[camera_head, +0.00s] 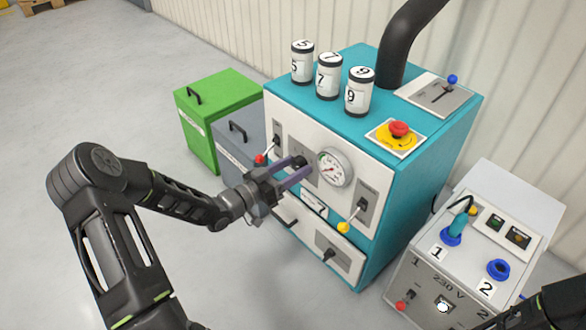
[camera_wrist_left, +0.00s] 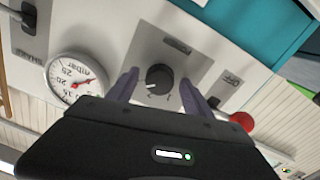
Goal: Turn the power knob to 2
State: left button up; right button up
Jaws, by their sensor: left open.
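A black round knob (camera_wrist_left: 158,79) with a white pointer mark sits on a grey plate on the machine's front panel. In the left wrist view it lies between the two fingers of my left gripper (camera_wrist_left: 163,86), which is open with a finger on either side. I cannot tell whether the fingers touch it. The plate's label is too blurred to read. In the head view my left gripper (camera_head: 304,167) reaches the panel just left of the pressure gauge (camera_head: 334,167), and the fingers partly hide the knob (camera_head: 299,162). My right gripper is not in view.
The teal machine (camera_head: 430,165) carries several numbered cans, a red emergency button (camera_head: 398,129) and a yellow-tipped lever (camera_head: 343,227). A red-tipped lever (camera_wrist_left: 241,121) is close beside the knob. A 230 V box (camera_head: 421,284) stands right; a green bin (camera_head: 213,110) stands left.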

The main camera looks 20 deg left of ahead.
pick_arm(q)
grip_shut()
dwell(0.5)
